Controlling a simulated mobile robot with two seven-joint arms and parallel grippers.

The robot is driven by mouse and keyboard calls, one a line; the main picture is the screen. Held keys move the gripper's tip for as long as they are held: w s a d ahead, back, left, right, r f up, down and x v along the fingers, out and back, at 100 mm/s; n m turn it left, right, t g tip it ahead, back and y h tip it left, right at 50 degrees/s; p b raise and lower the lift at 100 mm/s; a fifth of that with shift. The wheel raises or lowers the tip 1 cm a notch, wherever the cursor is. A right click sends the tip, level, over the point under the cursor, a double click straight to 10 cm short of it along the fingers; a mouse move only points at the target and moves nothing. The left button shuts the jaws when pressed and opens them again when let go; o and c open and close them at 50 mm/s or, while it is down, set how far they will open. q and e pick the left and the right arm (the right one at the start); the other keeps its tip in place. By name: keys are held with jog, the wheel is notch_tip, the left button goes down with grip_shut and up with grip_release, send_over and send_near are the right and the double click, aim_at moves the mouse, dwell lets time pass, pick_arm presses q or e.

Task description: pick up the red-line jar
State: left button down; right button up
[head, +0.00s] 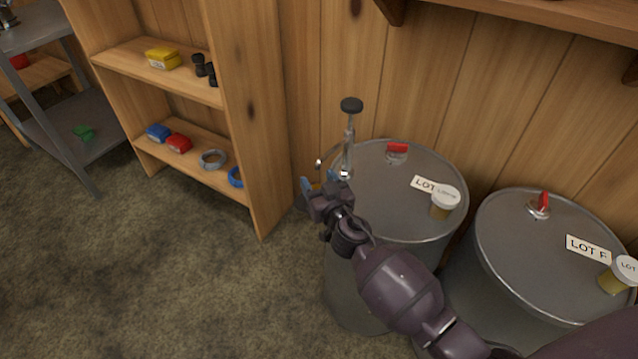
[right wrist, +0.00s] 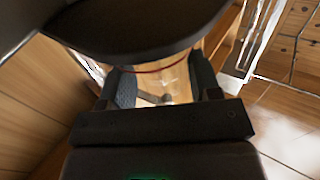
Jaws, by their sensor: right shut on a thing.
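A large dark rounded part crosses the top of that view and hides much of the jar. In the head view the jar is hard to make out at the fingers. My left gripper is not in view.
Two grey drums (head: 385,200) (head: 545,260) carry red-handled fittings, LOT labels and white-lidded amber jars (head: 445,203) (head: 620,276). A wooden shelf (head: 262,150) stands left. The floor there is clear.

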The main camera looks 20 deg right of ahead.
jog(key=shift+r+p, duration=0.3)
jog(key=shift+r, duration=0.45)
jog(key=s, duration=1.7)
jog(key=shift+s+d+f, duration=0.25)
jog(key=shift+s+d, duration=0.05)
jog(key=shift+s, duration=0.1)
